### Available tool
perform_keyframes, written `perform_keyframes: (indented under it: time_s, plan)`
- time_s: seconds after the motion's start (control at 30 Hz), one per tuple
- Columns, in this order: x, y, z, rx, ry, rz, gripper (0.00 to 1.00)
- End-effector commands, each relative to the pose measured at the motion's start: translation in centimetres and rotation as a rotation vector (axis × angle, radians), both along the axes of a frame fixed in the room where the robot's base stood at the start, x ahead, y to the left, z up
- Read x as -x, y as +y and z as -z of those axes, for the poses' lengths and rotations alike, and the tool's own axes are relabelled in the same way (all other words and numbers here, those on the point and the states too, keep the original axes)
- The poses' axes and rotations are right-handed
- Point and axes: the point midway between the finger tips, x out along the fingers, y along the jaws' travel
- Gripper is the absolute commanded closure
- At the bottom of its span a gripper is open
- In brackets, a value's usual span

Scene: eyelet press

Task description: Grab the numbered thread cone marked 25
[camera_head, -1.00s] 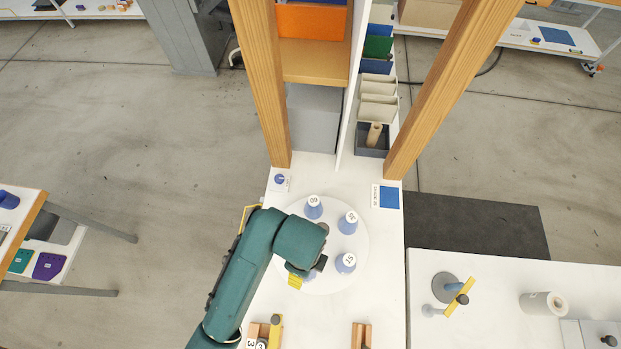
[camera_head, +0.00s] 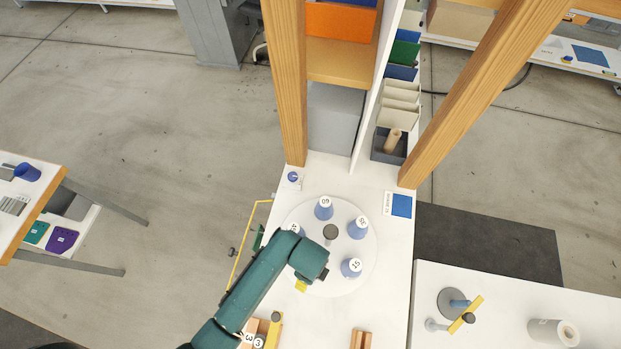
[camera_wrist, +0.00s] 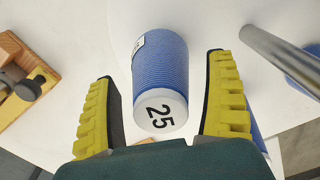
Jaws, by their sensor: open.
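The blue thread cone marked 25 (camera_wrist: 160,70) stands between my gripper's two yellow fingers in the wrist view, its white numbered end toward the camera. My gripper (camera_wrist: 160,78) is open, with a gap on each side of the cone. In the head view my gripper (camera_head: 300,286) is over the front left of the round white turntable (camera_head: 335,287), mostly covered by my arm. I cannot make out the 25 in the head view.
Other blue cones stand on the turntable: at the back (camera_head: 323,210), right (camera_head: 357,229), front right (camera_head: 351,269) and left, partly hidden (camera_head: 293,228). A grey post (camera_head: 330,232) rises at its centre. Wooden uprights (camera_head: 285,90) flank shelves behind.

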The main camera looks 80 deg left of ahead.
Motion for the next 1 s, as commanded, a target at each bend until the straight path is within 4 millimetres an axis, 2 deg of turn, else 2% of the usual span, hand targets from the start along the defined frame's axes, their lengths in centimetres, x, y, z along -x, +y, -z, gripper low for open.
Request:
perform_keyframes:
  time_s: [0.07, 0.1, 0.47, 0.83, 0.93, 1.0]
  plan:
    - [0.0, 0.0, 0.0, 0.000, 0.000, 0.000, 0.14]
    - [0.0, 0.0, 0.0, 0.000, 0.000, 0.000, 0.18]
    - [0.0, 0.0, -0.1, 0.000, 0.000, 0.000, 0.87]
    - [0.0, 0.0, -0.3, 0.000, 0.000, 0.000, 0.89]
    - [-0.1, 0.1, -1.5, -0.002, -0.002, 0.000, 0.89]
    - [-0.1, 0.1, -3.0, -0.003, -0.003, 0.000, 0.89]
